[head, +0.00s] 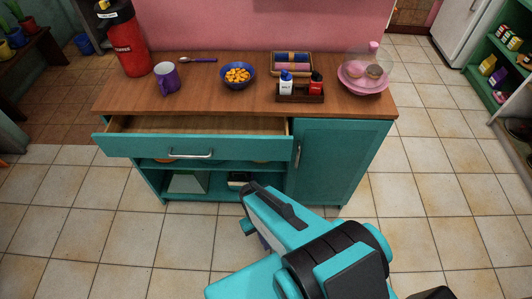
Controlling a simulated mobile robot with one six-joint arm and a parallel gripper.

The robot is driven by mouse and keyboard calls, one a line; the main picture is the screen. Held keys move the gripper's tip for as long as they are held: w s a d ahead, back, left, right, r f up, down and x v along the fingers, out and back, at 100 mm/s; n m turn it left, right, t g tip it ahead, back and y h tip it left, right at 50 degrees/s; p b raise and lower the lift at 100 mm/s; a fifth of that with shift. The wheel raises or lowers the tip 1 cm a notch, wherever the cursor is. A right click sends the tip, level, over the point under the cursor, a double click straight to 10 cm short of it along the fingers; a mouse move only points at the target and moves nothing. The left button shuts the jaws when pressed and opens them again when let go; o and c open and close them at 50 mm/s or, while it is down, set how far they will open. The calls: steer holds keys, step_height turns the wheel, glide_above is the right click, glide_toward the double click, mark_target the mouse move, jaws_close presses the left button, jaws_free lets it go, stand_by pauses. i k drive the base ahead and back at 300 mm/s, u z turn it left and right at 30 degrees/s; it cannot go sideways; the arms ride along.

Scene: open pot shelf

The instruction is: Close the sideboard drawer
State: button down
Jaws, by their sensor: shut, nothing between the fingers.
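The teal sideboard (345,160) with a brown wooden top stands ahead of me. Its wide drawer (240,148) at the upper left is pulled out, and its bare wooden inside shows behind the front. A silver bar handle (191,154) is on the drawer front. My gripper (246,226) is in front of the sideboard, below and right of the drawer handle in the picture. It looks apart from the drawer front. Its fingers are partly hidden by its own body, and it appears shut and empty.
On the top stand a red canister (127,42), a purple mug (166,78), a bowl of orange food (238,75), a bottle caddy (300,95) and a pink cake stand (362,83). A closed cabinet door (335,160) is right of the drawer. The tiled floor in front is clear.

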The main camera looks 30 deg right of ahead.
mark_target(158, 136)
steer(key=z, duration=0.15)
steer(key=k, duration=1.4)
steer(key=u, duration=1.3)
steer(key=i, duration=1)
